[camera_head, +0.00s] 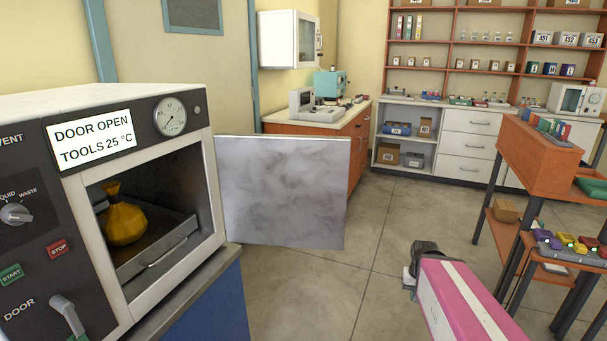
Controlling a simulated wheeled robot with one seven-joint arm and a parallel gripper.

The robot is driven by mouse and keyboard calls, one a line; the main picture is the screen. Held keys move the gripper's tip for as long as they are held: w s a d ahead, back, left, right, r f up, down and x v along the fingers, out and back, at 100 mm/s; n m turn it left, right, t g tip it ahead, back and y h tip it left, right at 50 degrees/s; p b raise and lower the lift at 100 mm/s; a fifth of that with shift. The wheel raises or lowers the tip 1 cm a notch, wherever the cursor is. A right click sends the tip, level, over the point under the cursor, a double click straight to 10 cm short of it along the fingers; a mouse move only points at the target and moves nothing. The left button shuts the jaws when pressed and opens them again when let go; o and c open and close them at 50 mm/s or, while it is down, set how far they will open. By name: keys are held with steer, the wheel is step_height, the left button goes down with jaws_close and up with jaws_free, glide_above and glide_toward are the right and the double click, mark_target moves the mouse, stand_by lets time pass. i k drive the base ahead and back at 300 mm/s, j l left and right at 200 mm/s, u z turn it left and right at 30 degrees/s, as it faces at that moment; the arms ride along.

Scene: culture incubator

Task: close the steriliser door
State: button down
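The steriliser (182,140) stands at the left with its chamber open. Its sign reads "DOOR OPEN" and "TOOLS 25 °C". Its flat grey door (285,192) stands wide open, swung out to the right of the chamber. Inside the chamber, a yellow bundle tied at the neck (124,222) sits on a metal tray (160,254). My gripper (412,272) is at the lower right, beyond the end of my pink arm link, apart from the door and to its right. Its fingers are too small and hidden to tell whether they are open.
A door lever (68,314) is at the steriliser's lower left, below red and green buttons. An orange rack (540,150) with coloured items stands at the right. A bench (335,127) with instruments lies behind the door. Tiled floor (375,220) is clear between door and rack.

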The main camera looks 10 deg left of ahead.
mark_target(276, 190)
steer(key=i, duration=1.85)
steer(key=i+u, duration=0.2)
steer(key=i, duration=0.2)
steer(key=i+l+u, duration=0.25)
steer(key=i, duration=0.15)
steer(key=i+l+u, duration=0.2)
steer(key=i, duration=0.2)
steer(key=j+u, duration=0.1)
steer(key=u, duration=3.75)
